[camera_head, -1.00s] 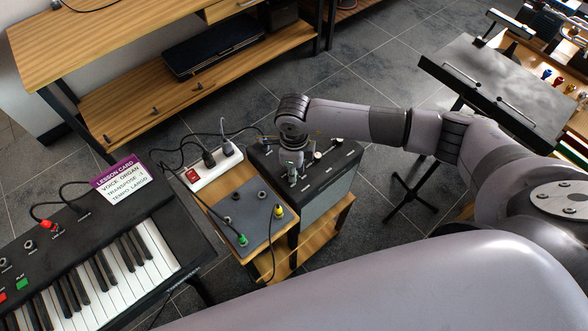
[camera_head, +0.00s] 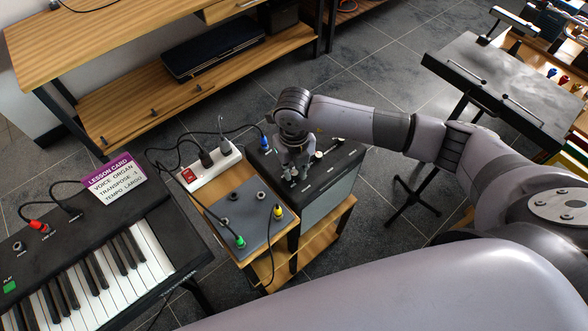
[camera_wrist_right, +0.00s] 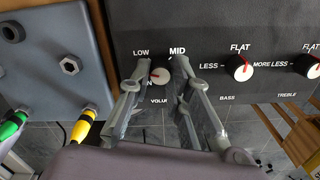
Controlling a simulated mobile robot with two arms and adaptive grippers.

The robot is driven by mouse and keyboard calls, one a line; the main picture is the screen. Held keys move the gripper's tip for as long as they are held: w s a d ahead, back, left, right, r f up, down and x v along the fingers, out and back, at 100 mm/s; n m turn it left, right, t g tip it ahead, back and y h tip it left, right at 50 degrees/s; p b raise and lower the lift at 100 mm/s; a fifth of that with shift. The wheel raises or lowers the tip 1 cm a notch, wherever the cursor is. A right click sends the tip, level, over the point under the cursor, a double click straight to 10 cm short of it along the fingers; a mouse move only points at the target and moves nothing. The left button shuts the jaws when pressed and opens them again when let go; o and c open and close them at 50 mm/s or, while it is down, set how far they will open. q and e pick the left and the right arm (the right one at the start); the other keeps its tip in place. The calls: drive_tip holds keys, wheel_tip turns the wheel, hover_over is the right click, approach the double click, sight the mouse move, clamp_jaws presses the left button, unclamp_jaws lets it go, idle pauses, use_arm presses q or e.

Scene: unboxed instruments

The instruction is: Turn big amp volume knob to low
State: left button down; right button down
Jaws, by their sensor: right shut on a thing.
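The big amp (camera_head: 325,184) is a dark box with a black control panel, on a wooden stand in the head view. Its volume knob (camera_wrist_right: 161,76) is white with a red mark, under the labels LOW and MID in the right wrist view. The red mark points to the left side of the knob. My right gripper (camera_head: 289,178) is down at the panel. Its two fingers (camera_wrist_right: 160,72) stand on either side of the volume knob and are shut on it. My left gripper is not in view.
The bass knob (camera_wrist_right: 239,67) and treble knob (camera_wrist_right: 307,66) sit to the right. A grey pedal box (camera_head: 240,215) with green and yellow plugs stands beside the amp. A power strip (camera_head: 212,168) and keyboard (camera_head: 90,262) are left; a music stand (camera_head: 505,90) is right.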

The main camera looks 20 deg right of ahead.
sight(294, 172)
drive_tip(key=m, duration=0.5)
drive_tip(key=shift+w, duration=0.1)
drive_tip(key=shift+m, duration=0.4)
drive_tip(key=c, duration=1.5)
unclamp_jaws()
drive_tip(key=shift+o, duration=0.2)
wheel_tip(294, 172, up, 12)
